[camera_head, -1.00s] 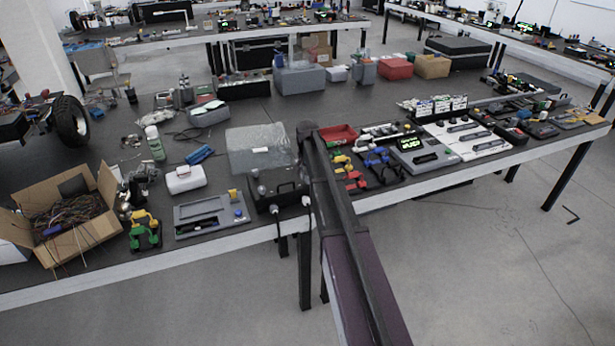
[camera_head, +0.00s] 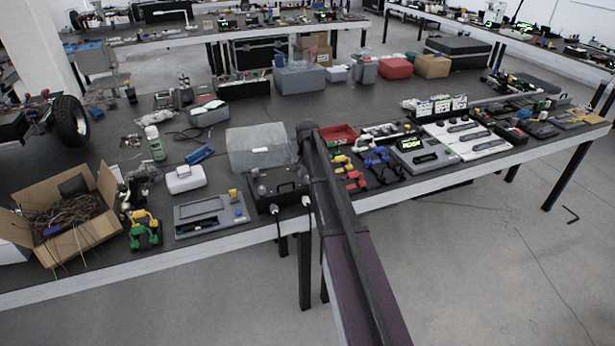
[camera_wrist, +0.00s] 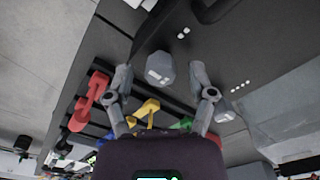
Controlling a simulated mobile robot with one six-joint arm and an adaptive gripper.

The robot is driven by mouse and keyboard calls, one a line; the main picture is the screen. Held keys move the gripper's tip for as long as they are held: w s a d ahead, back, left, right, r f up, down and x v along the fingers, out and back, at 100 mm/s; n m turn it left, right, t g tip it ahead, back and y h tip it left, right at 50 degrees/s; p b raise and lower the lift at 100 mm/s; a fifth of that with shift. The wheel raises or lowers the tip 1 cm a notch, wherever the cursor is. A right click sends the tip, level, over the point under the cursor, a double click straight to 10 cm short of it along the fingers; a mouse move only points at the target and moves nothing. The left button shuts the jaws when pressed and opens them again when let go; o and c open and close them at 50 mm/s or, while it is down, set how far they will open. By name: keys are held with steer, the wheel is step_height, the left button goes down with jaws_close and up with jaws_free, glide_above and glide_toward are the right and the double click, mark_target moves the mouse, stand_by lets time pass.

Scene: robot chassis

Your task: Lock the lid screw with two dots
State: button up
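My gripper (camera_wrist: 160,80) is open in the wrist view, its two grey fingers spread wide. A grey faceted lid screw (camera_wrist: 160,68) with small white marks shows between and slightly beyond the fingertips; I cannot tell whether they touch it. Two white dots (camera_wrist: 183,33) are printed on the black lid surface (camera_wrist: 215,55) near this screw. A second grey screw (camera_wrist: 226,113) sits right of the right finger, near a row of several white dots (camera_wrist: 240,87). In the head view, the black box (camera_head: 278,200) stands at the table's front edge; my arm partly covers it and hides my gripper.
A translucent grey case (camera_head: 262,150) stands behind the black box. Red, yellow and blue clamp-like parts (camera_head: 352,180) lie close to its right, also along the left of the wrist view. A grey panel (camera_head: 210,215) and a cardboard box (camera_head: 85,240) are to the left.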

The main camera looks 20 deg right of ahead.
steer(key=shift+n, duration=0.5)
steer(key=n, duration=0.7)
steer(key=shift+n, duration=0.4)
steer(key=n, duration=0.9)
steer(key=shift+r+n+p, duration=0.3)
steer(key=shift+r+p, duration=0.05)
steer(key=shift+p, duration=0.05)
step_height(320, 180, up, 13)
steer(key=p, duration=1.3)
steer(key=s+a+f+m+b, duration=0.2)
steer(key=s+a, duration=0.3)
steer(key=s, duration=0.4)
steer(key=s+a+f+m+b, duration=0.3)
steer(key=s+a+f+b, duration=0.1)
steer(key=s, duration=0.5)
steer(key=s+a+f+m+b, duration=0.3)
steer(key=s+a+f+b, duration=0.1)
steer(key=s+a, duration=0.3)
steer(key=shift+s, duration=1.2)
